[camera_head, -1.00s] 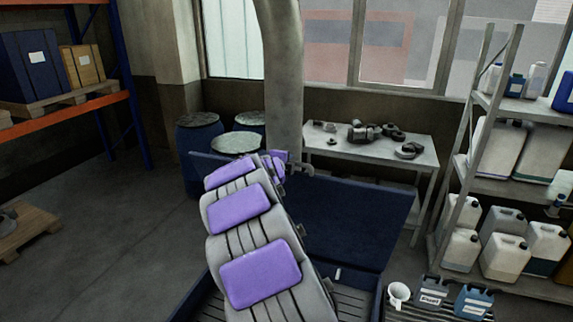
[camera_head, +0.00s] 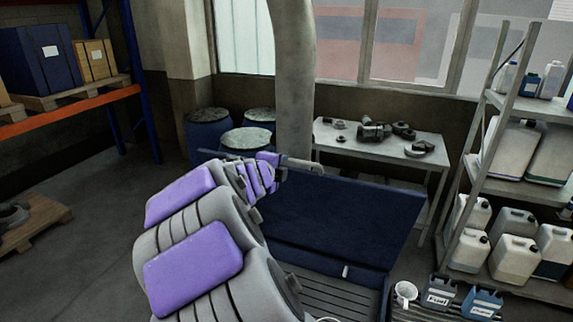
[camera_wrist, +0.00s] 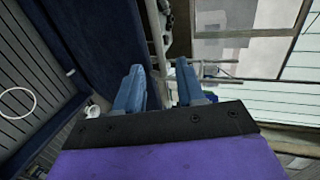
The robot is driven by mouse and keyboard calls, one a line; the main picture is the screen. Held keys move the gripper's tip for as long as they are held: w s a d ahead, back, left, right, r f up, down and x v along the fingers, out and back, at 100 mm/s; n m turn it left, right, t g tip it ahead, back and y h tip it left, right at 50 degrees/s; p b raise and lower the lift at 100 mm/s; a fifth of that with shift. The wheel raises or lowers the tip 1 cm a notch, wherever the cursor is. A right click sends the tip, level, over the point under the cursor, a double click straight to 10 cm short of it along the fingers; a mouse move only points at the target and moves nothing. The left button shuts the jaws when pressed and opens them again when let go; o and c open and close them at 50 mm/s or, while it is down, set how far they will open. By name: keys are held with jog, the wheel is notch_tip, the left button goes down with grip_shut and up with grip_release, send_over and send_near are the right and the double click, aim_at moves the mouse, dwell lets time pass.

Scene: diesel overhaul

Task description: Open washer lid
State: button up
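The washer is a dark blue tub with a slatted grey floor (camera_head: 325,292). Its dark blue lid (camera_head: 345,222) stands raised at the back, leaning away, and the inside is visible. A grey bar handle (camera_head: 303,164) runs along the lid's top edge. My gripper (camera_wrist: 158,88) is open in the wrist view, with its two blue fingers apart and nothing clearly held between them. In the head view my purple-padded arm reaches to the lid's upper left end, beside the handle. The small gap between gripper and handle is too unclear to judge contact.
A metal table (camera_head: 395,150) with dark parts stands behind the lid. Several blue drums (camera_head: 207,136) stand at back left. A shelf of jugs (camera_head: 515,188) is on the right. A white cup (camera_head: 405,290) sits beside the washer's right side. Open floor lies left.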

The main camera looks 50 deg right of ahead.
jog(key=v, duration=0.3)
jog(key=shift+d, duration=0.1)
dwell(0.3)
jog(key=s+a+f+m+g+y+b, duration=0.25)
jog(key=s+a+f+m+b, duration=0.5)
jog(key=f+m, duration=0.4)
jog(key=s+a+f+m+g+y+b, duration=0.25)
jog(key=s+a+f+m+b, duration=0.45)
jog(key=f+m, duration=0.5)
jog(key=s+a+f+m+y+b, duration=0.4)
jog(key=s+a+f+m+b, duration=0.2)
jog(key=a, duration=0.5)
jog(key=s+a+f+m+g+y+b, duration=0.1)
jog(key=s+a+f+m+y+b, duration=0.3)
jog(key=s+a+f+m+b, duration=0.3)
jog(key=s+a+f+m, duration=0.2)
jog(key=a+f+m, duration=0.1)
jog(key=a+f, duration=0.1)
jog(key=shift+a+f+g, duration=0.15)
jog(key=shift+f+g, duration=0.15)
jog(key=shift+f, duration=0.35)
